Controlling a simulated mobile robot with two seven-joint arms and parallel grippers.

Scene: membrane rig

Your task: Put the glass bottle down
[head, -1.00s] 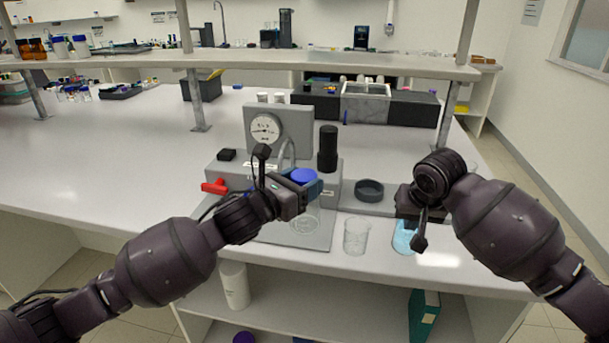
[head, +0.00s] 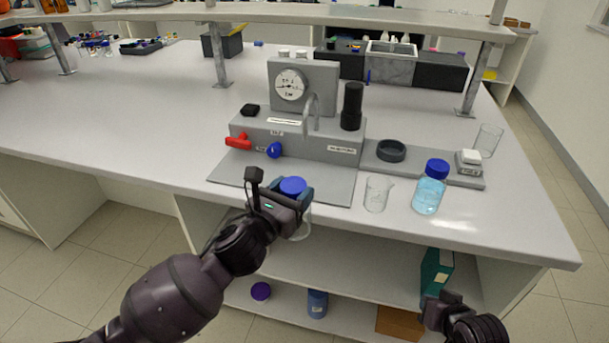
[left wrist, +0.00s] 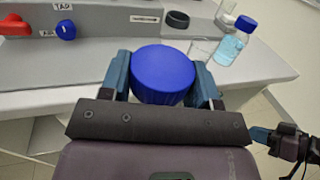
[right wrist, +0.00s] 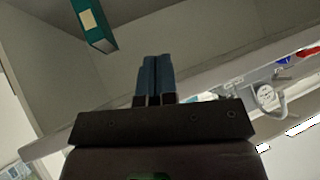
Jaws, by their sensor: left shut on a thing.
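My left gripper (head: 288,197) is shut on the glass bottle (head: 303,228), a clear bottle with a blue cap (head: 293,186). In the head view the bottle appears in front of the bench's front edge, clear of the bench top, with its lower part partly hidden by the gripper. In the left wrist view the blue cap (left wrist: 163,74) sits between the two fingers, and the bottle body is hidden below it. My right gripper (head: 441,299) is low at the right, in front of the lower shelves. In the right wrist view its fingers (right wrist: 155,80) are together and empty.
A grey mat (head: 285,182) lies bare before the gauge rig (head: 300,135). To its right stand a beaker (head: 377,194) and a blue-capped bottle of blue liquid (head: 429,188). The bench top (head: 120,130) is clear at left. Lower shelves hold a teal binder (head: 436,272).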

